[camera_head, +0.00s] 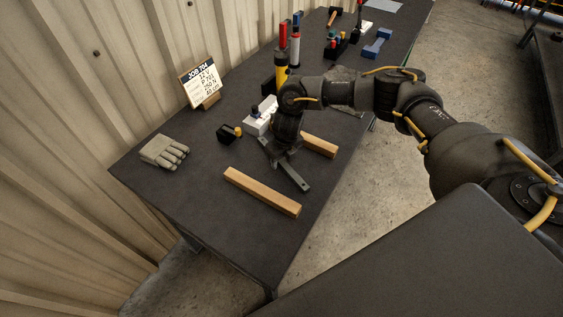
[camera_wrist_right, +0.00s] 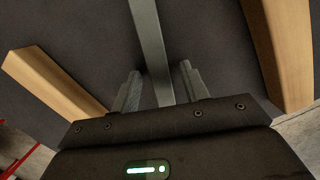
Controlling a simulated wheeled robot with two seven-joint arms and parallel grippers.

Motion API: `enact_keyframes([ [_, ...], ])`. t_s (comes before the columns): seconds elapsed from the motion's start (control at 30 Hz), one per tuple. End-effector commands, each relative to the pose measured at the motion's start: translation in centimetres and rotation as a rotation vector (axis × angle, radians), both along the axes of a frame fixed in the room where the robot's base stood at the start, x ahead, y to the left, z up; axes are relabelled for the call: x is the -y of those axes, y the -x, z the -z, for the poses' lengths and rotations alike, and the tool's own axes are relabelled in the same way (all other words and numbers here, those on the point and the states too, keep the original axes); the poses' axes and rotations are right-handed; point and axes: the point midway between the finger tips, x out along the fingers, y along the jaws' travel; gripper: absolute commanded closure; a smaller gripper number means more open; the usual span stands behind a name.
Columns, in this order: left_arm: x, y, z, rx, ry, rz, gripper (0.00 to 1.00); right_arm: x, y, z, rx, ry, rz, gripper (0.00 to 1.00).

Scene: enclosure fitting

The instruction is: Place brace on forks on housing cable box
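The brace is a flat grey metal bar (camera_head: 297,178) between two wooden blocks, partly hidden under my right gripper. In the right wrist view the bar (camera_wrist_right: 147,30) runs between the two fingers. My right gripper (camera_head: 284,150) points down over the bar. Its fingers (camera_wrist_right: 160,76) are apart, with a visible gap on each side of the bar, so it is open around it. A white box-like piece (camera_head: 257,121), possibly the housing cable box, stands just behind the gripper. The arm partly hides it, and I cannot make out forks on it. My left gripper is not in view.
One wooden block (camera_head: 262,191) lies in front of the bar, another (camera_head: 320,146) beyond it. Tools crowd the far table. The front left tabletop is clear.

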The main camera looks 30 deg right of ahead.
Motion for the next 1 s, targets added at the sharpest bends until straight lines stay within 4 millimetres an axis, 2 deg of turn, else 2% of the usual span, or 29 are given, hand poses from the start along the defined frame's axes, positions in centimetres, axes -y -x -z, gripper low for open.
enact_keyframes([
  [0.03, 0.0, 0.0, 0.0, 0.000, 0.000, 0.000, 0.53, 0.0, 0.0, 0.0, 0.000, 0.000, 0.000, 0.62],
  [0.33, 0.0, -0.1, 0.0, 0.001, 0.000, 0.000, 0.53, 0.0, 0.0, 0.0, 0.000, 0.000, 0.000, 1.00],
  [0.77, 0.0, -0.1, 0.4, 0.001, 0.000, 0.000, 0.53, 0.0, -0.1, -0.5, 0.002, -0.001, 0.000, 1.00],
  [0.97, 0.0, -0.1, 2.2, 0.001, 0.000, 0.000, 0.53, 0.0, -0.2, -2.7, 0.007, -0.003, -0.002, 1.00],
  [1.0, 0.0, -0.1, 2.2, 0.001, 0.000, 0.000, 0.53, -0.6, 0.0, -3.6, 0.005, -0.004, -0.006, 1.00],
])
